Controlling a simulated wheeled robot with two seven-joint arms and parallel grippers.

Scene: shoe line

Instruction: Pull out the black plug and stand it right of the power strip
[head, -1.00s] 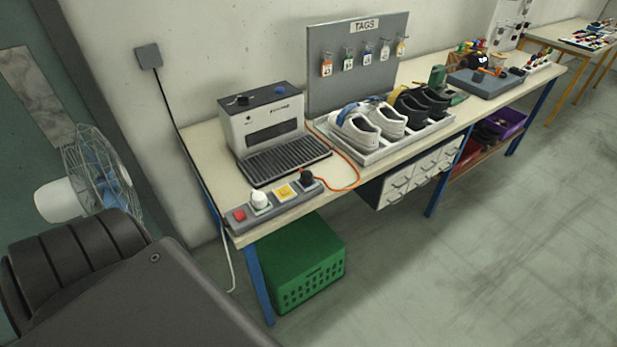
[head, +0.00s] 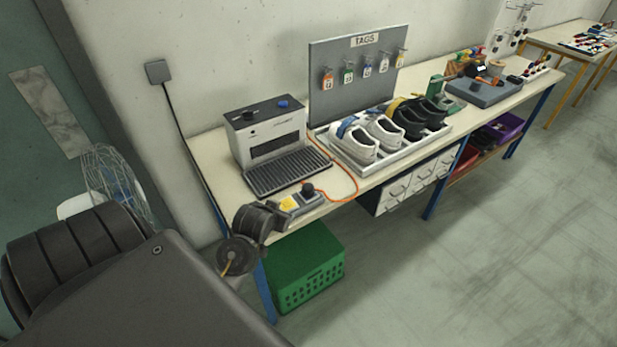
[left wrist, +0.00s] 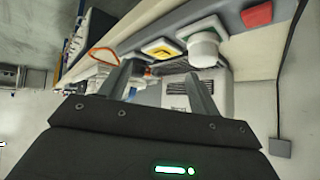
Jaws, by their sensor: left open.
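The black plug (head: 308,190) stands upright in the right end of the grey power strip (head: 302,208) in the head view. The strip lies along the bench's front edge. In the head view my left arm hides the strip's left end. My right gripper is not in view.
A grey-and-black machine (head: 268,140) stands just behind the strip. An orange cord (head: 352,178) loops on the bench right of the plug. A white shoe tray (head: 372,172) is farther right. A green crate (head: 310,270) sits below the bench.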

